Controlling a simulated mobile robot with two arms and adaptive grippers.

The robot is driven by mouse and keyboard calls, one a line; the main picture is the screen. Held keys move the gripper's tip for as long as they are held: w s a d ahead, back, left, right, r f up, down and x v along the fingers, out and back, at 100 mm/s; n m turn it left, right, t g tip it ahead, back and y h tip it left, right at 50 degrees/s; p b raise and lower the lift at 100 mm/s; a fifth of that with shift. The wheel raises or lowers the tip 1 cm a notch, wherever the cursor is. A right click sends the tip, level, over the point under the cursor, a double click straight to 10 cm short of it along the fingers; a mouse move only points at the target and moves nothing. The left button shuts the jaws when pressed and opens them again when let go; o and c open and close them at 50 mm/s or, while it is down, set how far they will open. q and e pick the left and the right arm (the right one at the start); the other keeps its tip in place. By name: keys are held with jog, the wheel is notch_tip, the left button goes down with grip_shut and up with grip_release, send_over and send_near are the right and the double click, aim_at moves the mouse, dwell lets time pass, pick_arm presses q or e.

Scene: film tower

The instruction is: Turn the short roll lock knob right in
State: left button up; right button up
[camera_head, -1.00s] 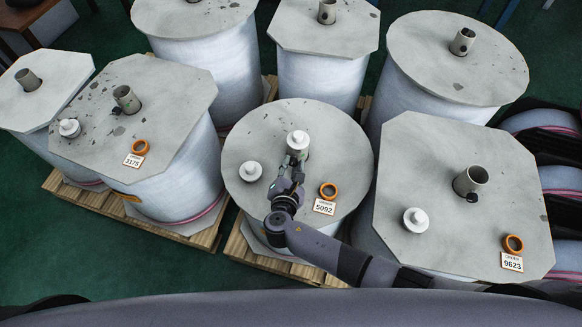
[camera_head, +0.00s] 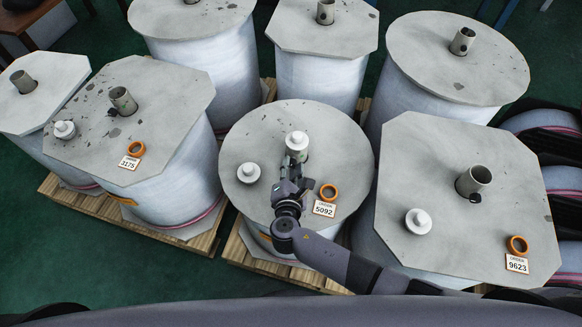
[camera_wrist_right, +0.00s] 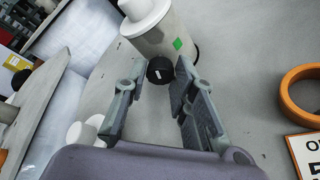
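The lock knob (camera_wrist_right: 160,70) is a small black round knob low on the side of the grey core tube (camera_wrist_right: 172,42), beside a green diamond mark. A white stepped plug (camera_head: 297,141) sits on top of this tube, on the round-topped roll (camera_head: 262,128) with order card 5092. My right gripper (camera_wrist_right: 158,78) is open, with its fingertips on either side of the knob; I cannot tell whether they touch it. In the head view my right gripper (camera_head: 295,162) hides the knob. My left gripper is not in view.
A loose white plug (camera_head: 249,173), an orange ring (camera_head: 329,192) and the order card (camera_head: 324,209) lie on the same roll. Neighbouring rolls, 3175 (camera_head: 165,82) and 9623 (camera_head: 415,150), stand close on both sides. More rolls stand behind.

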jog(key=o, duration=0.4)
jog(key=shift+c, duration=0.2)
jog(key=v, duration=1.2)
jog(key=shift+c, duration=0.2)
